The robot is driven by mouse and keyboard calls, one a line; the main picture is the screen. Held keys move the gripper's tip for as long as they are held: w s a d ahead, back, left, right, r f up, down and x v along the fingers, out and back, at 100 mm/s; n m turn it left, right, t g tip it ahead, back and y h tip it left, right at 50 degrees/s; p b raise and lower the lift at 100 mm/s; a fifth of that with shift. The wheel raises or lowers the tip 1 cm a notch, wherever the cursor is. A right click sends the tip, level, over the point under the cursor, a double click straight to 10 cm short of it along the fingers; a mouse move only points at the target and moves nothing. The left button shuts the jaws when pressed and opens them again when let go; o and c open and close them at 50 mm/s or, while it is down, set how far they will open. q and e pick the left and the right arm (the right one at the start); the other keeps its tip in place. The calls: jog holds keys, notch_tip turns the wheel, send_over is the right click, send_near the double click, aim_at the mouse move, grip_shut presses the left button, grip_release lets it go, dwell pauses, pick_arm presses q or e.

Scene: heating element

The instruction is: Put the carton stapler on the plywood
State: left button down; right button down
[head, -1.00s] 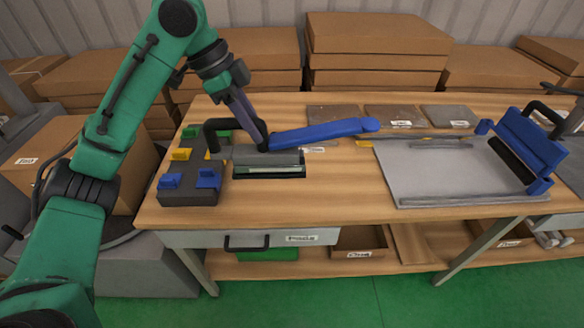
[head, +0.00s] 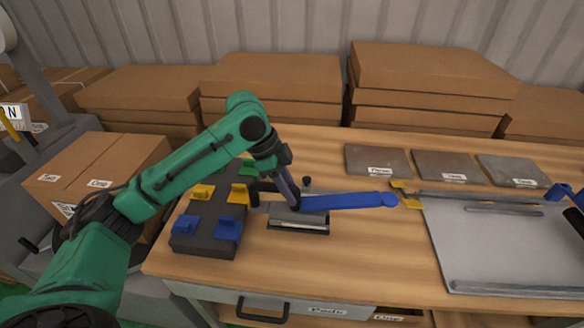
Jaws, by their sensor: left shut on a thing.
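The carton stapler has a long blue lever (head: 345,201) pointing right, a grey body and a black grip at its left. It is at the middle left of the wooden table, at or just above a dark flat tray-like piece (head: 298,226); I cannot tell whether they touch. My left gripper (head: 291,206) is shut on the stapler near the lever's left end and hides part of it. Three flat slabs lie along the back of the table: left (head: 377,158), middle (head: 448,165) and right (head: 512,170). Their labels are too small to read, so I cannot tell which is plywood.
A dark block (head: 198,243) with yellow, blue and green clips stands left of the stapler. A grey board (head: 500,250) with metal rails fills the table's right. Small yellow pieces (head: 409,195) lie between. Bare wood is clear in the middle front. Cardboard boxes (head: 433,85) stack behind.

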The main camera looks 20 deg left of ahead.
aim_at(289, 208)
pick_arm(q)
notch_tip(289, 208, down, 2)
jog(key=shift+f, duration=0.25)
notch_tip(289, 208, down, 4)
jog(key=shift+s+d+r, duration=0.1)
jog(key=shift+r, duration=0.05)
jog(key=shift+f, duration=0.4)
jog(key=c, duration=0.6)
grip_release()
pick_arm(e)
jog(key=shift+w+a+r, duration=0.2)
jog(key=shift+w, duration=0.1)
pick_arm(q)
jog(key=shift+a+r, duration=0.2)
jog(key=shift+r, duration=0.2)
jog(key=v, duration=1.1)
jog(key=shift+s, duration=0.15)
pick_arm(e)
jog(key=shift+d+f, duration=0.1)
jog(key=shift+f, duration=0.2)
